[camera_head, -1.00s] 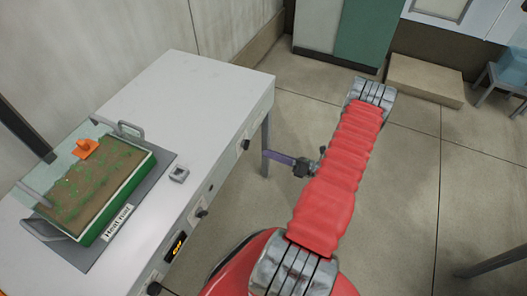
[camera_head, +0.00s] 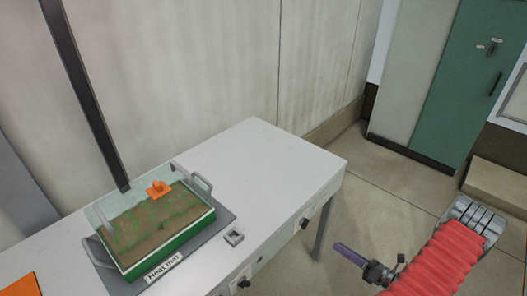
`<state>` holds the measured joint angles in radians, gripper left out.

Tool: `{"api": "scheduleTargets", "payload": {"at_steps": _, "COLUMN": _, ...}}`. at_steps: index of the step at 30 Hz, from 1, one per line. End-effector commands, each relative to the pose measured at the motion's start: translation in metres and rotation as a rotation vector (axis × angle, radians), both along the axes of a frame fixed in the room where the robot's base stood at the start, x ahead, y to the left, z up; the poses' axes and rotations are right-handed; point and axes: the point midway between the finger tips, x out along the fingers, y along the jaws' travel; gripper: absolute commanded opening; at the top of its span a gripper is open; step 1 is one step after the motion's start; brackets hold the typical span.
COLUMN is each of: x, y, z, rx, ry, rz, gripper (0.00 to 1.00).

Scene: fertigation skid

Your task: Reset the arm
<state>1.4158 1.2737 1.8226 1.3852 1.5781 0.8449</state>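My red sleeved arm (camera_head: 446,262) reaches up from the lower right, with a grey ribbed joint (camera_head: 472,222) at its far end. A small dark part (camera_head: 376,272) shows at the arm's left side, with a purple bar (camera_head: 350,255) sticking out of it to the left. It looks like the end of my arm, but the sleeve hides most of it. No fingertips show clearly, and I cannot tell whether the bar is held. This part is over the floor, right of the table's leg, apart from the white table (camera_head: 258,165).
On the table, a green-sided tray (camera_head: 172,250) of soil with a clear cover and an orange piece (camera_head: 159,188) sits on a grey heat mat (camera_head: 222,222). A green cabinet (camera_head: 462,85) stands behind. Floor right of the table is open.

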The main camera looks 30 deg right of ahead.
Motion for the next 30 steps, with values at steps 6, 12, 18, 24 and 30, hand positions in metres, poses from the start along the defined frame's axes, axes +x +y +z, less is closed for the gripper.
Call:
{"api": "scheduleTargets", "payload": {"at_steps": 6, "x": 0.000, "y": 0.000, "z": 0.000, "rx": -0.014, "ry": -0.004, "rz": -0.001, "gripper": 0.28}}
{"api": "scheduleTargets", "payload": {"at_steps": 12, "x": -0.005, "y": 0.013, "z": -0.014, "rx": -0.119, "ry": 0.013, "rz": 0.050, "gripper": 0.28}}
{"api": "scheduleTargets", "payload": {"at_steps": 18, "x": -0.023, "y": 0.055, "z": -0.027, "rx": -0.230, "ry": 0.036, "rz": 0.191, "gripper": 0.28}}
{"api": "scheduleTargets", "payload": {"at_steps": 24, "x": -0.035, "y": 0.080, "z": -0.016, "rx": -0.371, "ry": 0.036, "rz": 0.346, "gripper": 0.28}}
{"api": "scheduleTargets", "payload": {"at_steps": 30, "x": -0.042, "y": 0.101, "z": 0.004, "rx": -0.528, "ry": 0.018, "rz": 0.525, "gripper": 0.28}}
